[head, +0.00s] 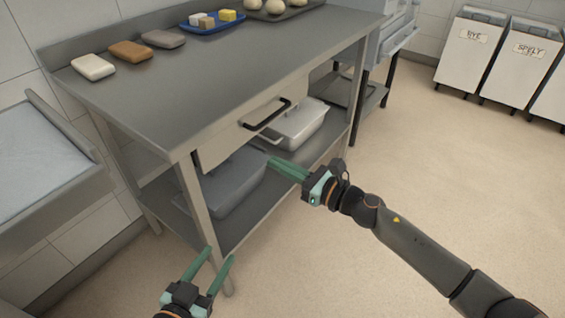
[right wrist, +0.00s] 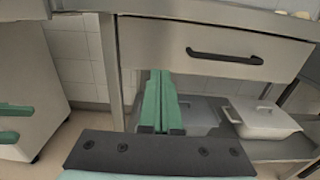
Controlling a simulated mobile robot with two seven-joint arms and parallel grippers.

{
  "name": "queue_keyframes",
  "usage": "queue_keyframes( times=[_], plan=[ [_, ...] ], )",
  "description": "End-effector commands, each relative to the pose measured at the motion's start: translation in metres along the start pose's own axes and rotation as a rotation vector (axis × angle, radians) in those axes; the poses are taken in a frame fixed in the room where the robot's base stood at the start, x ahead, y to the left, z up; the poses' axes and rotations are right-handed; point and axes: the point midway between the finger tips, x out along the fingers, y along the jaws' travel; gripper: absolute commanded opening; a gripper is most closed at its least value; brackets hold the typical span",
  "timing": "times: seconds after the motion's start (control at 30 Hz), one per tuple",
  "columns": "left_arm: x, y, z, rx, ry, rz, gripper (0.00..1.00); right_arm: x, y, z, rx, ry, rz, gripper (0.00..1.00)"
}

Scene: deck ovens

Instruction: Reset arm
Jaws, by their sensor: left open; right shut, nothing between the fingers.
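My right gripper (head: 272,164) is in the middle of the head view, its arm coming in from the lower right. Its green fingers are shut with nothing between them and point at the drawer front, below and left of the black handle (head: 268,115). The fingers also show in the right wrist view (right wrist: 160,100), below the drawer (right wrist: 205,48). My left gripper (head: 217,258) is at the bottom of the head view, low in front of the table's near leg. Its two green fingers are apart and empty.
The steel table (head: 190,85) carries several blocks, a blue tray (head: 214,29) and a dark tray (head: 285,12). Lidded bins (head: 300,124) stand on its lower shelf. White bins (head: 470,50) stand at the back right. The floor (head: 460,180) on the right is clear.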

Motion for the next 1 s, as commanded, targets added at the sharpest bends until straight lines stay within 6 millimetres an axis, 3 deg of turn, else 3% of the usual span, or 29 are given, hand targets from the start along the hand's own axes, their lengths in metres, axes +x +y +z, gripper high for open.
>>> queue_keyframes(
  times=[0.23, 0.37, 0.47, 0.67, 0.8, 1.0],
  plan=[
    [0.000, 0.001, 0.006, -0.007, -0.022, 0.001, 0.50, -0.007, 0.003, -0.001, 0.025, -0.004, -0.001, 0.00],
    [0.000, 0.001, 0.006, -0.007, -0.021, 0.001, 0.50, -0.013, 0.016, -0.004, 0.231, -0.046, -0.022, 0.00],
    [-0.001, 0.001, 0.006, -0.006, -0.020, 0.001, 0.50, -0.026, 0.030, -0.007, 0.554, -0.112, -0.062, 0.00],
    [-0.001, 0.001, 0.005, -0.006, -0.020, 0.001, 0.50, -0.074, 0.042, -0.020, 1.333, -0.295, -0.169, 0.00],
    [-0.001, 0.001, 0.005, -0.006, -0.020, 0.001, 0.50, -0.118, 0.045, -0.036, 1.850, -0.454, -0.245, 0.00],
    [-0.001, 0.001, 0.005, -0.006, -0.019, 0.001, 0.50, -0.184, 0.051, -0.063, 2.442, -0.716, -0.338, 0.00]
  ],
)
